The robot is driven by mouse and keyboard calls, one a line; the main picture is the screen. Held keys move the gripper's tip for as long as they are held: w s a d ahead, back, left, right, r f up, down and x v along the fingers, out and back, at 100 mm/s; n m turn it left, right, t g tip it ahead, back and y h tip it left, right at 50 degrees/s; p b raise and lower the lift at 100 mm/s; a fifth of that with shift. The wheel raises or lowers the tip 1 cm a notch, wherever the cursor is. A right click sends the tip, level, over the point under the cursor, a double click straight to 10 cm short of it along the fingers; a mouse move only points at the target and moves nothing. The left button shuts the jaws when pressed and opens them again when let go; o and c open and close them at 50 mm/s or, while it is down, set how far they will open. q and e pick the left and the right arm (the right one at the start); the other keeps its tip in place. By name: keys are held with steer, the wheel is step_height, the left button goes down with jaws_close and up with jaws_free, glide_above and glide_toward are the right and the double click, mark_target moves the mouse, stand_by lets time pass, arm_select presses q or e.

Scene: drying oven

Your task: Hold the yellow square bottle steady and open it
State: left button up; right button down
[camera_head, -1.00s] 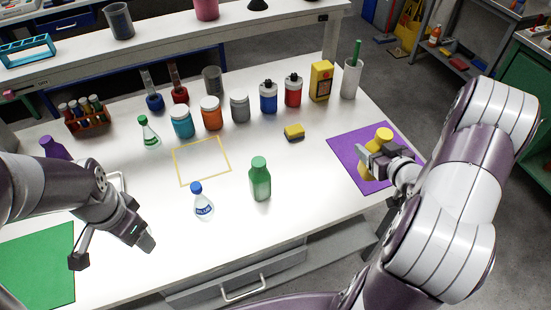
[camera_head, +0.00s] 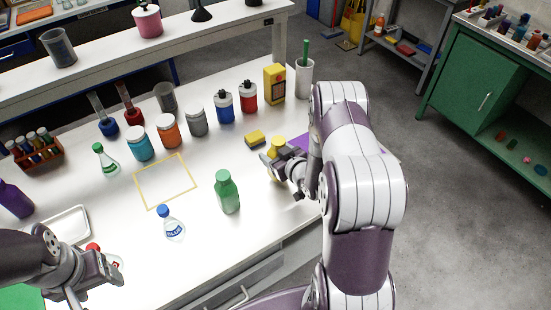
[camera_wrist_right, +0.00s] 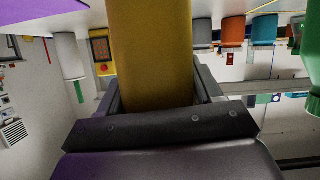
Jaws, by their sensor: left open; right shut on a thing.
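The yellow bottle (camera_head: 278,143) is gripped by my right gripper (camera_head: 274,164), just left of the purple mat (camera_head: 299,142). In the right wrist view the yellow bottle (camera_wrist_right: 152,50) fills the space between the jaws, which are shut on its body.
A yellow square outline (camera_head: 167,208) marks bare table. A green bottle (camera_head: 228,192) and a blue-capped bottle (camera_head: 172,223) stand near it. Several jars stand behind, with a yellow box (camera_head: 274,84).

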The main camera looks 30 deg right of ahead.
steer(key=shift+w+f, duration=0.1)
steer(key=shift+f, duration=1.5)
steer(key=shift+c, duration=0.9)
jaws_free()
